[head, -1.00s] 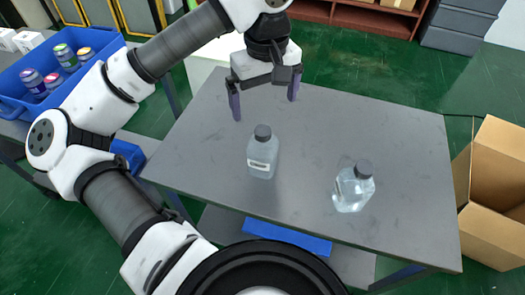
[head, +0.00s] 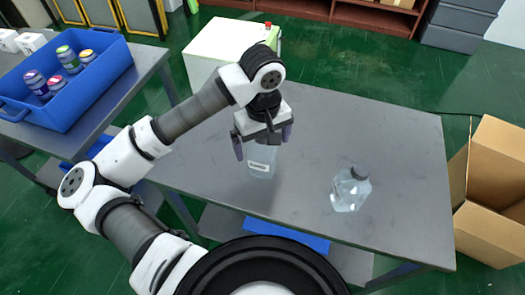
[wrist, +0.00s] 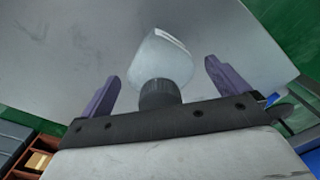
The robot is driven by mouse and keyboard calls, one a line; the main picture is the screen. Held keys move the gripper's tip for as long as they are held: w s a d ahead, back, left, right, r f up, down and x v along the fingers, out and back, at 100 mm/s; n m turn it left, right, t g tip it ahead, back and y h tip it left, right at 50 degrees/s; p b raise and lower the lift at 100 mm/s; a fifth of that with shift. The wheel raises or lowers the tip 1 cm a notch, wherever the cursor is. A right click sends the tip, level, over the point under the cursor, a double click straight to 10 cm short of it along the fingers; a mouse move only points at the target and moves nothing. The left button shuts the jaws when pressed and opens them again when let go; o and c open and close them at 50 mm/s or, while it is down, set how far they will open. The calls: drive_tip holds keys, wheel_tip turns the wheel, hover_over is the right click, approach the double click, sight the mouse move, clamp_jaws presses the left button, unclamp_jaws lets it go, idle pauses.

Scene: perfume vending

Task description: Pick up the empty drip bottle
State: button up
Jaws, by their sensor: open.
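A bottle with a dark cap and a pale label (head: 261,168) stands upright on the grey table, its top hidden by my gripper in the head view. In the wrist view its pale body (wrist: 160,58) and dark cap lie between the two purple fingers. My gripper (head: 263,142) is open and above this bottle, with a finger on either side and gaps between. A second clear bottle with a dark cap (head: 350,190) stands to the right. I cannot tell for sure from the pictures which bottle is empty.
The grey table (head: 400,140) is otherwise bare. A blue crate (head: 95,103) with several small colored-lid bottles stands on a side table at the left. An open cardboard box (head: 490,195) is on the floor at the right. A pale green-white cabinet (head: 215,45) stands behind.

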drive_tip(key=c, duration=1.1)
